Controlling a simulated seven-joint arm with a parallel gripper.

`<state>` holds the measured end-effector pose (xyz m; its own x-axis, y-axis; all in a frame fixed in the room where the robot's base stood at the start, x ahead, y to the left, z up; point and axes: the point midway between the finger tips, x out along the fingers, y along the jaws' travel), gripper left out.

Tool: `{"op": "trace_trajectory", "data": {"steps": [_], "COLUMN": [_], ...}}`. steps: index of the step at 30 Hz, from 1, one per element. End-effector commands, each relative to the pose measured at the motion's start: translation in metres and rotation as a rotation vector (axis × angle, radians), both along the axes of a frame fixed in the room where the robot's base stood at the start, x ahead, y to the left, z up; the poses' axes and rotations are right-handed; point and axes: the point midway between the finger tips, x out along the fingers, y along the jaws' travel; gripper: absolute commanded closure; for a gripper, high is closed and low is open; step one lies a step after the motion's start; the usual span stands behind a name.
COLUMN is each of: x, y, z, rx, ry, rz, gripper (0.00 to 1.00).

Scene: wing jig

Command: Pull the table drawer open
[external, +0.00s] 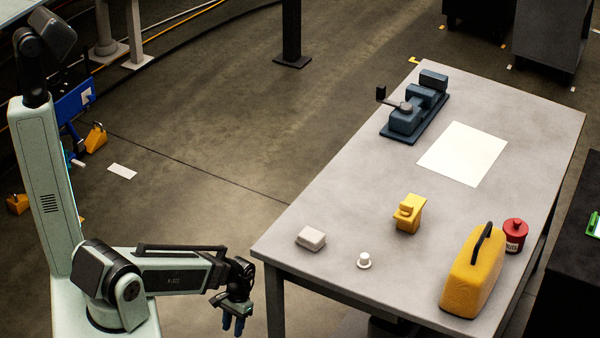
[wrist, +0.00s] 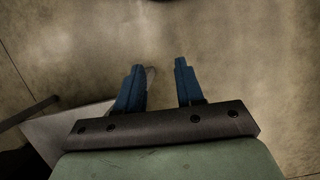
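The grey table (external: 345,215) stands right of my arm. No drawer front or handle can be made out; the side of the table below its top is mostly in shadow or out of frame. My gripper (external: 233,326) hangs fingers down, left of the table's near left corner and apart from it. Its two blue fingers (wrist: 160,72) are spread, with only floor visible between them in the wrist view. No drawer is recognisable in the wrist view.
On the table are a blue vise-like tool (external: 407,117), white sheet (external: 464,154), yellow block (external: 409,214), pale box (external: 311,238), small white knob (external: 364,261), yellow can (external: 472,275) and red canister (external: 515,236). A table leg (external: 275,300) stands near my gripper.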

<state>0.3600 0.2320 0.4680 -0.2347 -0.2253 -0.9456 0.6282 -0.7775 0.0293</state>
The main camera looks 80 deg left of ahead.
Motion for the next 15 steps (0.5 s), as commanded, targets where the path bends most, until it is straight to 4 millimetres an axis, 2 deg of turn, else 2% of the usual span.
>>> {"op": "trace_trajectory", "data": {"steps": [1, 8, 15], "x": [0.008, 0.032, 0.055], "y": [0.021, 0.102, 0.199], "z": [0.001, 0.019, 0.051], "rx": [0.004, -0.005, -0.058], "ry": [-0.021, -0.124, -0.264], "rz": [0.041, 0.228, 0.433], "gripper": [0.63, 0.63, 0.63]}}
